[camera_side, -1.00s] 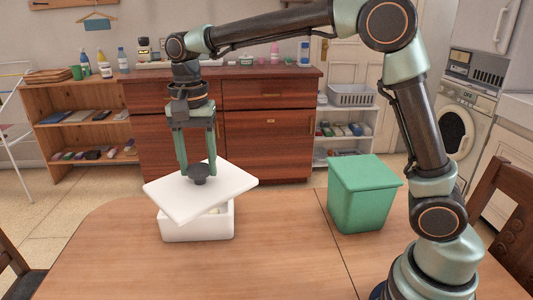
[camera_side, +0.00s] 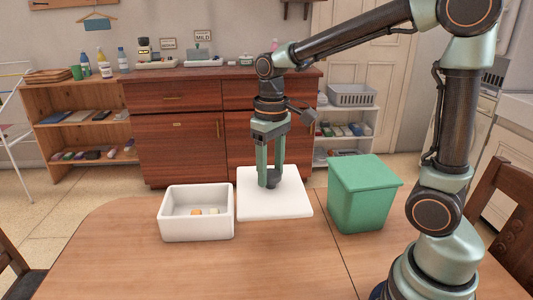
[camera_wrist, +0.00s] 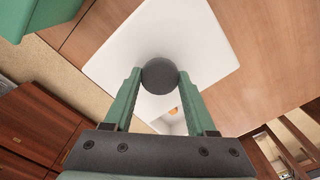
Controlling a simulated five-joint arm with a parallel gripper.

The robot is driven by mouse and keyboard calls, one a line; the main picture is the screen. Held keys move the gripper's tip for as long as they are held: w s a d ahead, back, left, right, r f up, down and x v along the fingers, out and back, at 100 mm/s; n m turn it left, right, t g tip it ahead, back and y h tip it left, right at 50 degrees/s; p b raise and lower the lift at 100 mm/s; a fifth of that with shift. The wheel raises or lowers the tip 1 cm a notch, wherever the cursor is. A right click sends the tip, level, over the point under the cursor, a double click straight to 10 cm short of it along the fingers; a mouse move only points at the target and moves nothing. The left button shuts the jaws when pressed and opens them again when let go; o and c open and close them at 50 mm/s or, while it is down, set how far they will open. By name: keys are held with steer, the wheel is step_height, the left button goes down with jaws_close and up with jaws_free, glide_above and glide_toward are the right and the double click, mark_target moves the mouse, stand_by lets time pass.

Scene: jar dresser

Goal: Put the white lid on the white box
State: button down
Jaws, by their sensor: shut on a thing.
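The white lid (camera_side: 275,209) is a flat square plate with a dark round knob. My gripper (camera_side: 269,184) is shut on this knob, one finger on each side in the wrist view (camera_wrist: 160,76). The lid is roughly level, just right of the white box (camera_side: 198,228); I cannot tell whether it touches the table. The box is open on top, with small orange and pale things inside. In the wrist view, the lid (camera_wrist: 125,50) hides part of the box (camera_wrist: 176,126).
A green lidded bin (camera_side: 361,200) stands on the wooden table (camera_side: 140,262) close to the lid's right. The table in front of the box and lid is clear. A dark red dresser (camera_side: 180,135) stands behind the table.

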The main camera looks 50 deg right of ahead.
mark_target(259, 214)
steer(key=shift+s+f, duration=0.9)
steer(key=shift+f, duration=0.2)
steer(key=a+n, duration=0.1)
steer(key=a, duration=0.2)
steer(key=s+a+r+n, duration=0.1)
steer(key=a+n, duration=0.1)
steer(key=s+a+n, duration=0.1)
steer(key=a, duration=0.2)
steer(key=shift+s+a+r+n, duration=0.2)
steer(key=shift+a+r+n, duration=0.1)
steer(key=shift+a+r, duration=0.1)
steer(key=s+a+r+n, duration=0.2)
steer(key=s+a+n, duration=0.5)
steer(key=s+a, duration=0.15)
steer(key=s+a+r+n, duration=0.2)
steer(key=s+a+n, duration=0.45)
steer(key=s, duration=0.25)
steer(key=f, duration=1.9)
steer(key=shift+s+a+f, duration=0.1)
steer(key=shift+a+f, duration=0.2)
steer(key=shift+f, duration=0.05)
steer(key=shift+f, duration=0.1)
